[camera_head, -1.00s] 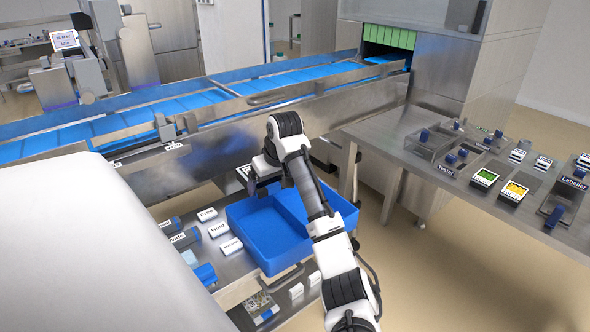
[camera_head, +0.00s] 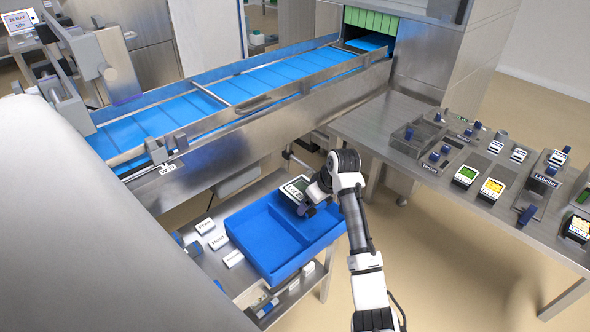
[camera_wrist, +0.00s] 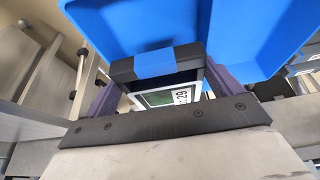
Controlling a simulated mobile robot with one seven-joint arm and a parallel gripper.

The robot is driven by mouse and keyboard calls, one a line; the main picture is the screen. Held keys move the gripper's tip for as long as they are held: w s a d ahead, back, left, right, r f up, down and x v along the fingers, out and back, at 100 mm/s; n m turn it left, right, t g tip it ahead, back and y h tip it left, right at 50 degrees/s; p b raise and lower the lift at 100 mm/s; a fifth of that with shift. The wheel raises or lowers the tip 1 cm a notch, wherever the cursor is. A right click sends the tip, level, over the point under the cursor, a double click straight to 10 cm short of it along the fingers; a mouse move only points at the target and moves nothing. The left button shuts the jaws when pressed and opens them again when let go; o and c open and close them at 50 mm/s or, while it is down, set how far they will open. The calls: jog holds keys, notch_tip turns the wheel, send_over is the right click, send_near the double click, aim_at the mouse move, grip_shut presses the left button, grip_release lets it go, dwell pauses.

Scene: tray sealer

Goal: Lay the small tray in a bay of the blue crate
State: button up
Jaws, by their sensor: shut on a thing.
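The small tray (camera_head: 297,188) is pale with a dark green face and a printed label. My gripper (camera_head: 306,200) is shut on it above the right bay of the blue crate (camera_head: 290,267). In the wrist view the tray (camera_wrist: 165,97) shows between my two dark fingers, partly hidden behind a dark bar with a blue band. The crate's blue walls (camera_wrist: 118,25) fill the top of that view. A divider splits the crate, and the left bay looks empty. My arm hides some of the right side. I cannot tell whether the tray touches the crate.
The crate stands on a low steel table. White label blocks (camera_head: 218,241) lie to its left. A conveyor with blue slats (camera_head: 240,90) runs behind. A steel bench (camera_head: 395,120) with several small devices is at the right.

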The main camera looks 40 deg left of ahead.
jog(key=shift+w+d+f, duration=0.1)
jog(key=shift+d, duration=0.2)
jog(key=shift+f+b, duration=0.4)
jog(key=shift+f, duration=0.05)
notch_tip(320, 180, down, 5)
jog(key=b, duration=0.4)
jog(key=shift+r, duration=0.15)
jog(key=shift+f+b, duration=0.3)
jog(key=shift+f, duration=0.55)
jog(key=shift+r+p, duration=0.1)
jog(key=shift+p, duration=0.5)
jog(key=o, duration=0.9)
jog(key=shift+c, duration=0.2)
